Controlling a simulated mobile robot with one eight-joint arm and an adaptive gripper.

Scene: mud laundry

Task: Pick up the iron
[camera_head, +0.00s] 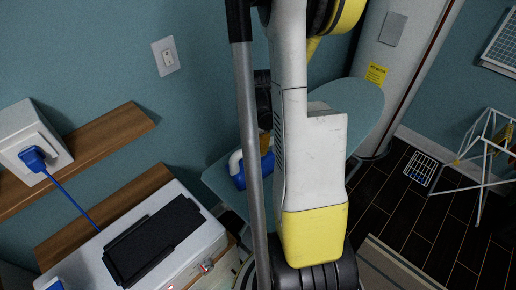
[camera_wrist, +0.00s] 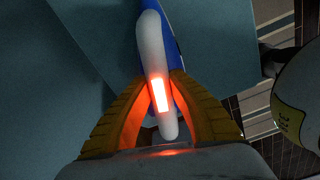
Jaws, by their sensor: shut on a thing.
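The iron (camera_head: 238,170), blue with a white handle, is on the teal ironing board (camera_head: 361,103), partly hidden behind my arm in the head view. In the wrist view, the iron's white handle (camera_wrist: 152,45) runs between the two yellow fingers of my gripper (camera_wrist: 160,92), which are shut on it. Part of the blue body (camera_wrist: 174,35) shows behind the handle. A red-orange glow lies on the handle and fingers. I cannot tell whether the iron touches the board.
A white machine (camera_head: 190,255) with a dark panel on top stands at the lower left, below wooden shelves (camera_head: 105,140).

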